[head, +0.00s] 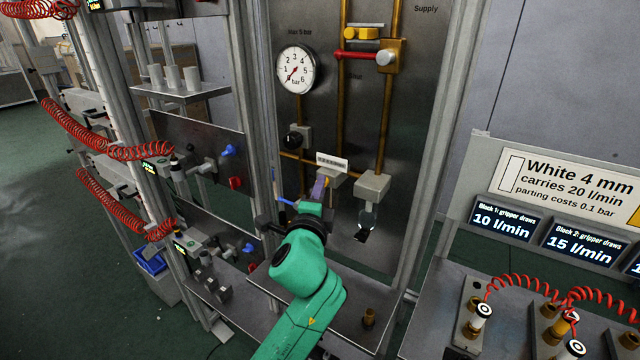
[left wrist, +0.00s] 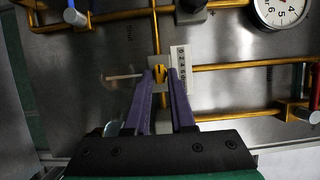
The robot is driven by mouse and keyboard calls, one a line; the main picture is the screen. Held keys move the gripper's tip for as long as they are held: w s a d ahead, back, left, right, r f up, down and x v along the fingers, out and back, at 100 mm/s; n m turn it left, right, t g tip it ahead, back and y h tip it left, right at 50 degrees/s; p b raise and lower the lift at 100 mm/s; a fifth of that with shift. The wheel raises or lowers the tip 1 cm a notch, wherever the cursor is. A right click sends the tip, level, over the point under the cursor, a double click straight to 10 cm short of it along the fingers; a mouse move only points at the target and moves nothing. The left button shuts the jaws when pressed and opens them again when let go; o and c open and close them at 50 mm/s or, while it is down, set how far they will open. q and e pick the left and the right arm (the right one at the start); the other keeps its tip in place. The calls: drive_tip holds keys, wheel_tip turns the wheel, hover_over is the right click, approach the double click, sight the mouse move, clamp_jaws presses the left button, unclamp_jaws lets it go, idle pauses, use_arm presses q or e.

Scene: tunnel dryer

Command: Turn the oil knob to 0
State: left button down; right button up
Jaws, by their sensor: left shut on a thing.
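The oil knob (left wrist: 159,72) is a small brass-coloured piece on a grey block, beside a white scale strip (left wrist: 181,69) in the left wrist view. The strip also shows in the head view (head: 332,161), but its marks are too small to read surely. My left gripper (left wrist: 160,78) has its two purple fingers on either side of the knob, shut on it. In the head view my left gripper (head: 319,188) is against the panel just below the strip, and it hides the knob. The knob's exact setting cannot be read. My right gripper is not in view.
A round pressure gauge (head: 297,68) and a black knob (head: 293,140) are above on the metal panel. Brass pipes and a red lever (head: 356,54) run nearby. A block with a glass bowl (head: 367,217) hangs close right of my gripper. A small brass fitting (head: 369,317) stands on the shelf.

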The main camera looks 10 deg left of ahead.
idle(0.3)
use_arm(q)
drive_tip(key=c, duration=0.8)
unclamp_jaws()
